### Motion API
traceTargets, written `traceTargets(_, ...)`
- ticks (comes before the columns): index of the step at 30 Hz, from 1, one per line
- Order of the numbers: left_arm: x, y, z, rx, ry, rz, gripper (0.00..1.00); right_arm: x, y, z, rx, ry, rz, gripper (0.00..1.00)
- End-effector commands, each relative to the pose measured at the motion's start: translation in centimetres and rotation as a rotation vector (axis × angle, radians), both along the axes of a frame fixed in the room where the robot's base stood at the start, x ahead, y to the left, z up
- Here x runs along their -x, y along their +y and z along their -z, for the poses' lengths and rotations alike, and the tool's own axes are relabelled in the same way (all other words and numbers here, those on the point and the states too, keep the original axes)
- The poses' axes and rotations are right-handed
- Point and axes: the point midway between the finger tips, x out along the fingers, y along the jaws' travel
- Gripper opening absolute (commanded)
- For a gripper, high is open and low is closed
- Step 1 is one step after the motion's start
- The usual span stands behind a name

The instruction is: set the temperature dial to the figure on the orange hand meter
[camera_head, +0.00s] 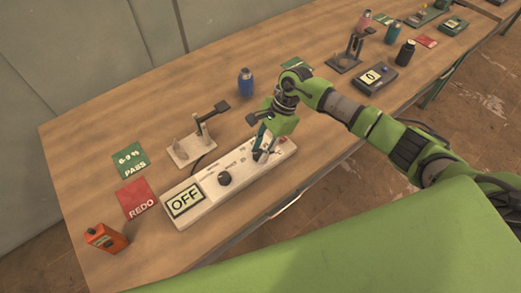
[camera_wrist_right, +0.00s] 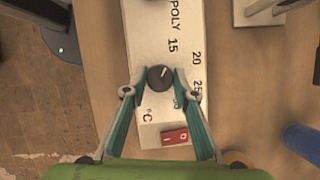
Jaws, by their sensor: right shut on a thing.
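The temperature dial (camera_wrist_right: 159,77) is a small black knob on the white control box (camera_head: 240,182). In the right wrist view, figures 15, 20 and 25 and a °C mark surround it, and its pale pointer mark points to the upper right. My right gripper (camera_wrist_right: 159,84) is shut on the dial, one teal finger at each side. In the head view my right gripper (camera_head: 263,152) comes down on the box's right part and hides the dial. The orange hand meter (camera_head: 105,238) lies at the table's left front corner; its figure is not readable. My left gripper is not in view.
A red rocker switch (camera_wrist_right: 174,137) is close to the dial. A stand (camera_head: 192,148), blue bottle (camera_head: 246,82), green PASS card (camera_head: 130,161) and red REDO card (camera_head: 137,197) are nearby.

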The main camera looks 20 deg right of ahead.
Motion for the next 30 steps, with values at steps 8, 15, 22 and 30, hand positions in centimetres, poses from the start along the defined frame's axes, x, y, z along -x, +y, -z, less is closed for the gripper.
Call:
traceTargets(8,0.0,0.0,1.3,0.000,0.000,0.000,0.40,0.2,-0.2,0.2,0.002,-0.004,0.246,0.05)
traceTargets(15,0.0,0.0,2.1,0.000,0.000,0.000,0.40,0.3,0.0,0.2,0.001,-0.004,0.472,0.05)
traceTargets(22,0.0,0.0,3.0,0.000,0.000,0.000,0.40,0.4,0.0,0.2,0.001,-0.004,0.691,0.05)
traceTargets(30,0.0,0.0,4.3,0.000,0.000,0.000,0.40,0.5,0.2,0.2,0.000,-0.004,0.947,0.05)
